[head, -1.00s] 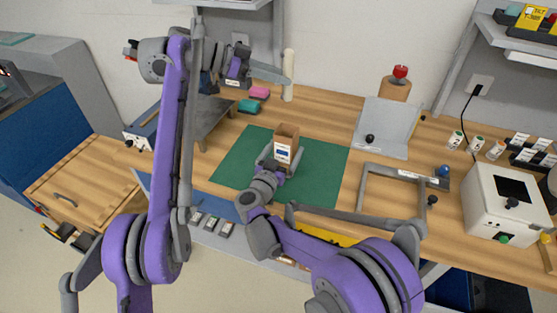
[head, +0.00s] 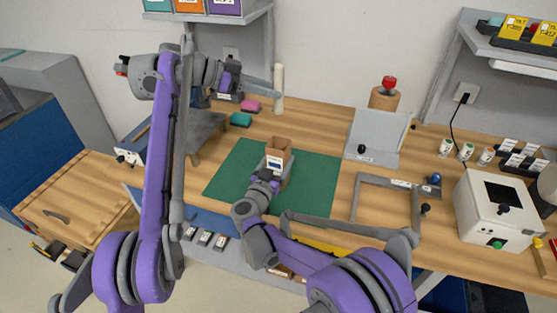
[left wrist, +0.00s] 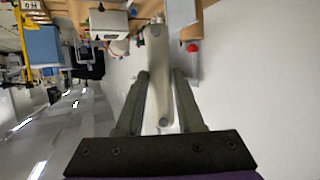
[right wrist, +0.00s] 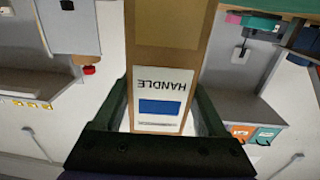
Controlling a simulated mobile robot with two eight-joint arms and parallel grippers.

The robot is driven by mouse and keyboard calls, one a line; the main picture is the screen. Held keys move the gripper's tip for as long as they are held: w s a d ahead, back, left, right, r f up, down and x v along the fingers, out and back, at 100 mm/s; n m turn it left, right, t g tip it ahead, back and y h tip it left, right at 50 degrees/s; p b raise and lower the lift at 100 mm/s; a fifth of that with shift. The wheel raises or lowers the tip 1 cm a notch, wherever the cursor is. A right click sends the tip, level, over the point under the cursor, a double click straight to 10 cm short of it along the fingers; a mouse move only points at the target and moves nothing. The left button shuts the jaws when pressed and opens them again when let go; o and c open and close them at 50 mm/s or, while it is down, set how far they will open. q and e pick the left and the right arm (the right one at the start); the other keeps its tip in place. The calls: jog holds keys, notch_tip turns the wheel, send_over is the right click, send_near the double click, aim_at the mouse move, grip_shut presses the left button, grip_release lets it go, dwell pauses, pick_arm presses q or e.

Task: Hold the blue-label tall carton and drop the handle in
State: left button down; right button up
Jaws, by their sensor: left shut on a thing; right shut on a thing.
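The tall brown carton (head: 278,152) is upright with its top open, over the green mat (head: 225,178). In the right wrist view its white label (right wrist: 160,95) reads HANDLE and bears a blue block. My right gripper (head: 274,170) is shut on the carton, one finger on each side. My left gripper (head: 278,84) is shut on a cream rod-like handle (head: 278,104) and holds it upright, higher in the picture than the carton and apart from it. The handle (left wrist: 157,65) also shows between the fingers in the left wrist view. The carton's inside bottom is hidden.
Pink and teal blocks (head: 241,119) lie left of the mat near a grey stand (head: 195,138). To the right are a grey angled plate (head: 375,135), a grey frame (head: 387,181) and a white box (head: 492,207). A shelf (head: 258,15) hangs above.

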pick_arm(q)
notch_tip(320, 180, down, 9)
dwell(1.3)
dwell(0.5)
jog(key=shift+f, duration=1.9)
jog(key=shift+c, duration=2.2)
grip_release()
jog(key=shift+a, duration=0.1)
jog(key=v, duration=1.2)
